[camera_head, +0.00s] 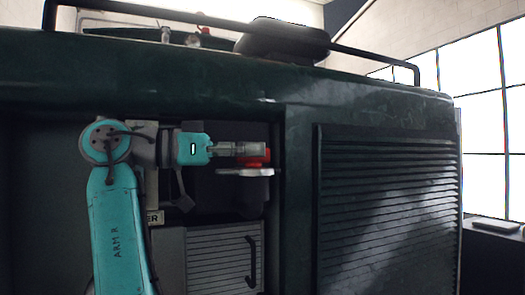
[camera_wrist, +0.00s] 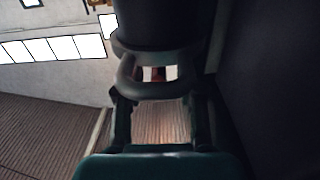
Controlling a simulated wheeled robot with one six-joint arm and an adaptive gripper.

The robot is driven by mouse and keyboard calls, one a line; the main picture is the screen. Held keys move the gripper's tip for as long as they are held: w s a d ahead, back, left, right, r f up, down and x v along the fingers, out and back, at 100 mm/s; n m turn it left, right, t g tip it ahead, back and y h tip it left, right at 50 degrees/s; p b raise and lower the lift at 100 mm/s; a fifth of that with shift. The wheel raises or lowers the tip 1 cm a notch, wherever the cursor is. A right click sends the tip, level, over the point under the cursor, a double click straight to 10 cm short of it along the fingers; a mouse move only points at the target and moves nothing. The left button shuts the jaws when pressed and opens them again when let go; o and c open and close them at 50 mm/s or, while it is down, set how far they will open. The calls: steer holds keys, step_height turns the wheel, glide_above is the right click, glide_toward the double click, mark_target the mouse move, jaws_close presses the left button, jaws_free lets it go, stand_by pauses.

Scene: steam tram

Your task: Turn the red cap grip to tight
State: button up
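The red cap grip (camera_head: 256,161) shows in the head view as a small red part in the dark recess of the green panel, partly covered by my gripper. My gripper (camera_head: 246,149) points right, with its grey end at the red part. A pale flat piece (camera_head: 245,172) sits just below them. In the wrist view, a little red (camera_wrist: 158,74) shows through a gap in the dark rounded shapes ahead. Whether the fingers are closed on the cap grip is hidden, and I cannot read any tight mark.
A louvred panel (camera_head: 388,215) is right of the recess. A grey ribbed box (camera_head: 215,260) with a dark handle (camera_head: 252,262) lies below my gripper. A dark rail (camera_head: 150,12) runs along the top. The recess edges are close around my arm.

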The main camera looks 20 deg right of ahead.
steer(key=a, duration=0.8)
steer(key=shift+a, duration=0.15)
